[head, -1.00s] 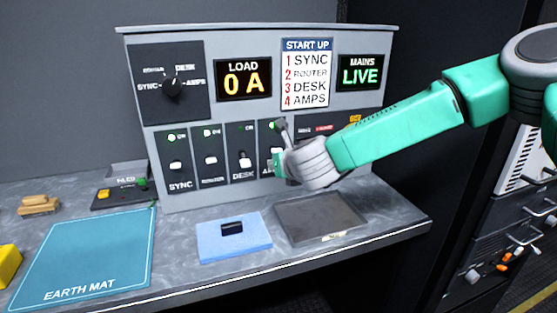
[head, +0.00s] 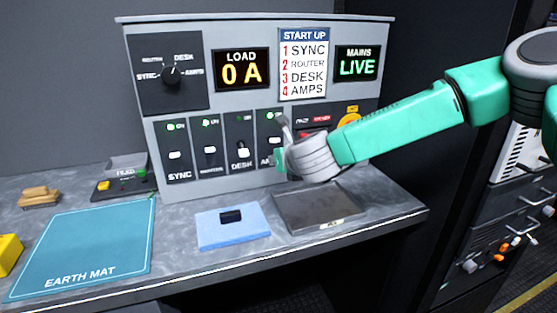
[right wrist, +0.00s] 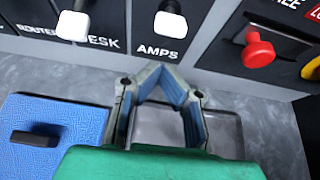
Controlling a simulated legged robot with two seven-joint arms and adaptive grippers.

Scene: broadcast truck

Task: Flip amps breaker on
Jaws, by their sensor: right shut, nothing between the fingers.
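The AMPS breaker (right wrist: 170,22) has a white toggle and shows at the top middle of the right wrist view, above its label. In the head view the right gripper (head: 284,140) is in front of the AMPS column. I cannot tell whether it touches the panel. My left gripper is not in view.
Left of AMPS are the SYNC (head: 174,155), ROUTER (head: 209,150) and DESK (head: 243,152) toggles. A red knob (right wrist: 258,52) sits right of AMPS. The load display (head: 242,70) reads 0 A. A blue pad (head: 233,232) and a grey tray (head: 318,210) lie on the counter below.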

